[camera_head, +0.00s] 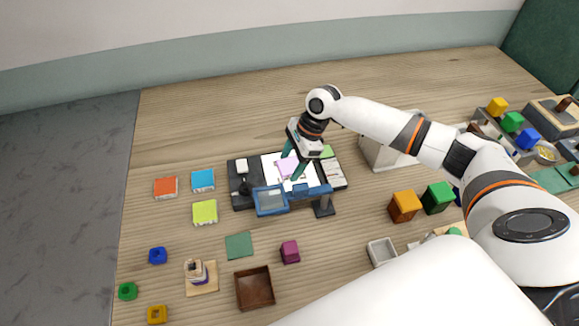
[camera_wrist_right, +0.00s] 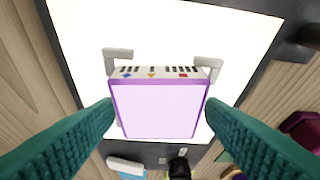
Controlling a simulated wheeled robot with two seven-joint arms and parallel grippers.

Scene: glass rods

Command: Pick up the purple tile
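The purple tile (camera_head: 286,167) lies on the white lit panel (camera_head: 271,158) of a black device in the head view. In the right wrist view the purple tile (camera_wrist_right: 158,108) has a pale face, a purple rim and a white edge strip with coloured marks. My right gripper (camera_head: 292,166) is over the panel with its teal fingers on either side of the tile. In the right wrist view the right gripper (camera_wrist_right: 160,118) is open, with its fingertips close to the tile's left and right edges; contact cannot be made out. My left gripper is not in view.
Grey corner brackets (camera_wrist_right: 118,56) stand by the tile on the panel. A blue-framed part (camera_head: 271,200) is at the device's front. Orange (camera_head: 165,187), blue (camera_head: 203,180) and yellow-green (camera_head: 205,212) tiles lie to the left. A brown tray (camera_head: 254,287) sits in front.

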